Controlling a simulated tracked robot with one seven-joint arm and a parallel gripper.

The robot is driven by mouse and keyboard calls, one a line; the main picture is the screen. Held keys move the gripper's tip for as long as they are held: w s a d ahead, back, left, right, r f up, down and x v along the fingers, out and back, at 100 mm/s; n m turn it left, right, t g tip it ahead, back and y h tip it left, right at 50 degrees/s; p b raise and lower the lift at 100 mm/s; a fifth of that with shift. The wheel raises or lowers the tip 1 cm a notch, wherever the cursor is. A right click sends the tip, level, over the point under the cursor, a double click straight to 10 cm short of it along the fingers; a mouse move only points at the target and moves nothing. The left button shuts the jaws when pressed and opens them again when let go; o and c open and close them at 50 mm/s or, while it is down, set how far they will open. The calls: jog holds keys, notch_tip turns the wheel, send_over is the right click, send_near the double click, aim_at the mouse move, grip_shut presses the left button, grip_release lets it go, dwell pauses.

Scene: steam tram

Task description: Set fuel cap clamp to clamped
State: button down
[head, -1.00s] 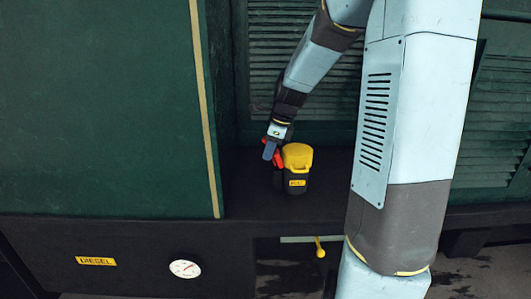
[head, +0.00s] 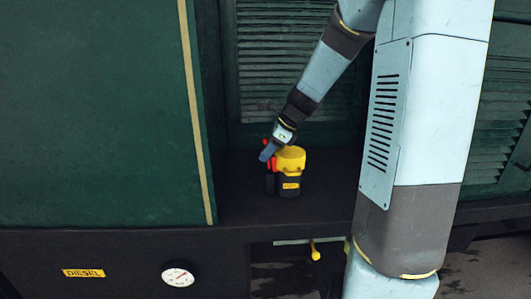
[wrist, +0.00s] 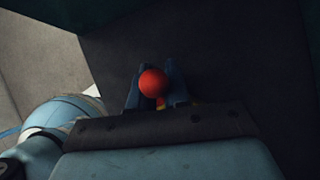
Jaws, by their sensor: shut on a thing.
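The fuel cap (head: 291,160) is yellow and sits on a black filler neck with a yellow label on the dark ledge. The red clamp handle (head: 270,162) stands at the left side of the cap. Its round red end also shows in the wrist view (wrist: 153,83), between the fingers. My gripper (head: 268,152) reaches down from the upper right and is shut on the red clamp handle. In the wrist view the blue fingers (wrist: 157,92) lie on both sides of the red knob. The cap itself is mostly hidden there behind the gripper.
A green panel wall (head: 95,110) rises close to the left of the cap. Louvred green panels (head: 290,70) stand behind. A yellow "DIESEL" label (head: 83,273) and a round gauge (head: 178,275) are on the front below. The ledge (head: 330,195) right of the cap is bare.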

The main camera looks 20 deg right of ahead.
jog(key=shift+w+d, duration=0.1)
jog(key=shift+d, duration=0.1)
jog(key=c, duration=1.3)
grip_release()
jog(key=shift+o, duration=0.7)
jog(key=shift+a, duration=0.1)
jog(key=v, duration=1.3)
jog(key=shift+d+r, duration=0.25)
jog(key=shift+r, duration=0.05)
